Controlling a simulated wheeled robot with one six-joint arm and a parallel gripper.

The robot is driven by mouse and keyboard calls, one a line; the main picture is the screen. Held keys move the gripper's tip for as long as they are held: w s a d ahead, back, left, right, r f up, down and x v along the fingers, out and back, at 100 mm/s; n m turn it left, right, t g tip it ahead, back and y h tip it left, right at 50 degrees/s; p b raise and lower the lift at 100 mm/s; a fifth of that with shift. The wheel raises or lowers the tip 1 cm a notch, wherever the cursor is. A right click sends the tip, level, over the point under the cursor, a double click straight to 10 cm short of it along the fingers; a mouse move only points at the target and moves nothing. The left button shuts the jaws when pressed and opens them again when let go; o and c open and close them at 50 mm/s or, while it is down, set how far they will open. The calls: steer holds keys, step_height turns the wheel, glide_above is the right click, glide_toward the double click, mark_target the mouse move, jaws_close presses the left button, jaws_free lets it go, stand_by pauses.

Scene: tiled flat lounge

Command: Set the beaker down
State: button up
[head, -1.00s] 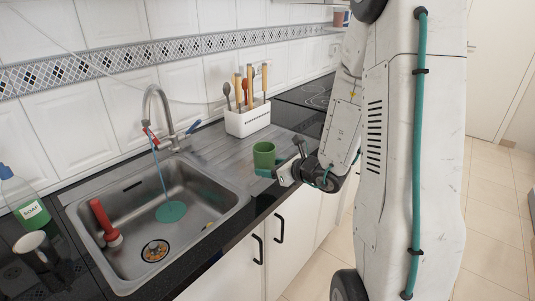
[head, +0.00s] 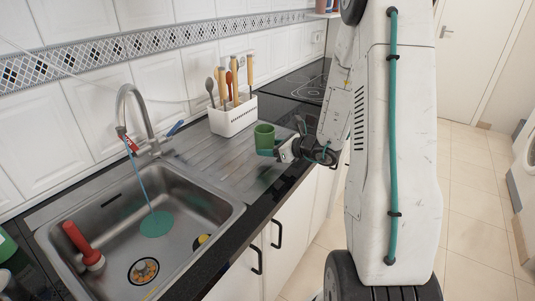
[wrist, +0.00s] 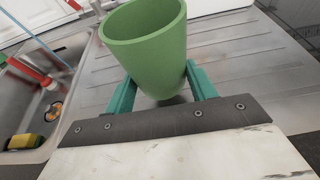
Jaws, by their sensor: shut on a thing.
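The beaker is a plain green cup (head: 264,135), upright in the head view, over the ribbed steel drainboard (head: 210,150) right of the sink. It also fills the top middle of the wrist view (wrist: 148,45), with its open mouth showing and its inside looking empty. My gripper (head: 270,152) comes from the right and is shut on the beaker. Its teal fingers stand on both sides of the lower beaker in the wrist view (wrist: 160,92). A dim green reflection lies below it on the steel. I cannot tell exactly how large the gap under the beaker is.
A white utensil holder (head: 233,116) stands behind the beaker. A black hob (head: 300,88) lies beyond. The drainboard between sink and beaker is clear.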

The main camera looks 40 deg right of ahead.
steer(key=shift+w+a+f, duration=0.1)
steer(key=shift+a+f, duration=0.15)
steer(key=shift+f, duration=0.6)
steer(key=shift+w+a+f, duration=0.1)
steer(key=shift+a+f, duration=0.1)
steer(key=shift+f, duration=0.65)
steer(key=shift+f, duration=0.1)
steer(key=o, duration=1)
steer(key=shift+s, duration=0.1)
